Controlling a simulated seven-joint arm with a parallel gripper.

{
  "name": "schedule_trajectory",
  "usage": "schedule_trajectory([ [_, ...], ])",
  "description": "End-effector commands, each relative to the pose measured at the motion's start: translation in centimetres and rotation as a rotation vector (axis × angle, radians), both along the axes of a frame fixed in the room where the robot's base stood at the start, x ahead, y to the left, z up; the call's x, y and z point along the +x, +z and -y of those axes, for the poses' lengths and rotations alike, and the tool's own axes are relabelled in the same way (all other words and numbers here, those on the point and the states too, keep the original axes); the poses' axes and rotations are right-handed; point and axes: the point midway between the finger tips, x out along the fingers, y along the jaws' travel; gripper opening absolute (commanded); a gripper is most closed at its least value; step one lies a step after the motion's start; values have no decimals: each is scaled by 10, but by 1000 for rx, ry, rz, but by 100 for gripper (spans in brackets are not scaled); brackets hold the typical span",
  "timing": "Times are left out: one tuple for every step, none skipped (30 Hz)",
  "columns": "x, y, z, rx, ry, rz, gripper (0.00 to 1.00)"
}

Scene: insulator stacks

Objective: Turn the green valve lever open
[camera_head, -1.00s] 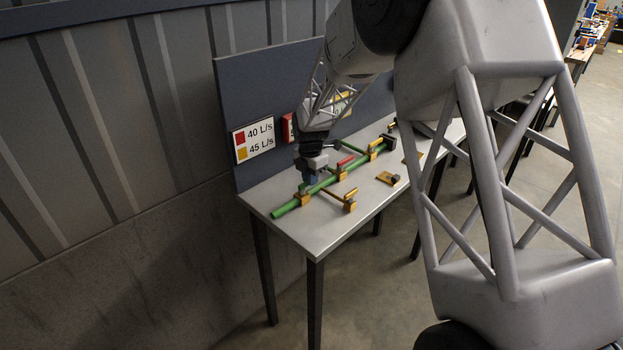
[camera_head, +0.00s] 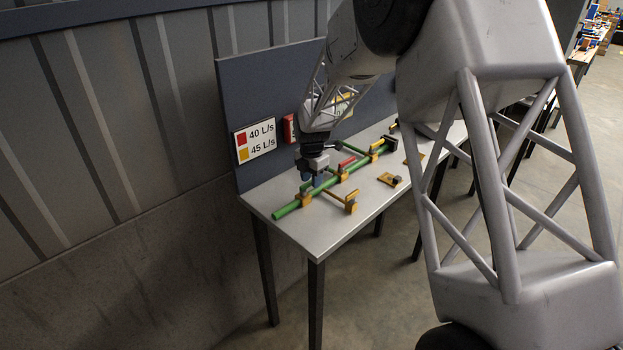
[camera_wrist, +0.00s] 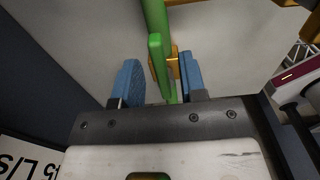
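The green valve lever (camera_wrist: 157,62) shows in the wrist view as a flat green bar between the two blue fingers of my gripper (camera_wrist: 160,80). A gap separates it from the left finger; it is close to the right finger, and I cannot tell if they touch. In the head view the lever's end (camera_head: 305,187) is a small green piece beside my gripper (camera_head: 314,179), partly hidden by it. My gripper is open, low over the green pipe (camera_head: 290,208) near its front end.
The pipe runs along a grey table (camera_head: 330,233), with a red lever (camera_head: 346,162) and yellow fittings (camera_head: 351,203) nearby. A dark blue back panel (camera_head: 250,95) carries a "40 L/s, 45 L/s" sign (camera_head: 254,140). The table's front corner is clear.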

Motion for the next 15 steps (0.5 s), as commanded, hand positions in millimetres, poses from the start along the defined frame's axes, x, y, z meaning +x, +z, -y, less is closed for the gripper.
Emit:
schedule_trajectory([
  [0, 2, 0, 1, 0, 1, 38],
  [0, 3, 0, 0, 0, 1, 38],
  [0, 5, 0, 0, 0, 1, 38],
  [0, 7, 0, 0, 0, 1, 38],
  [0, 9, 0, 1, 0, 2, 38],
  [0, 12, 0, 1, 0, 2, 38],
  [0, 15, 0, 1, 0, 2, 38],
  [0, 18, 0, 0, 0, 1, 38],
  [0, 23, 0, 0, 0, 1, 38],
  [0, 27, 0, 1, 0, 2, 38],
  [0, 31, 0, 1, 0, 2, 38],
  [0, 36, 0, 1, 0, 4, 38],
  [0, 40, 0, 1, 0, 2, 38],
  [0, 44, 0, 1, 0, 2, 38],
  [0, 49, 0, 1, 0, 2, 38],
])
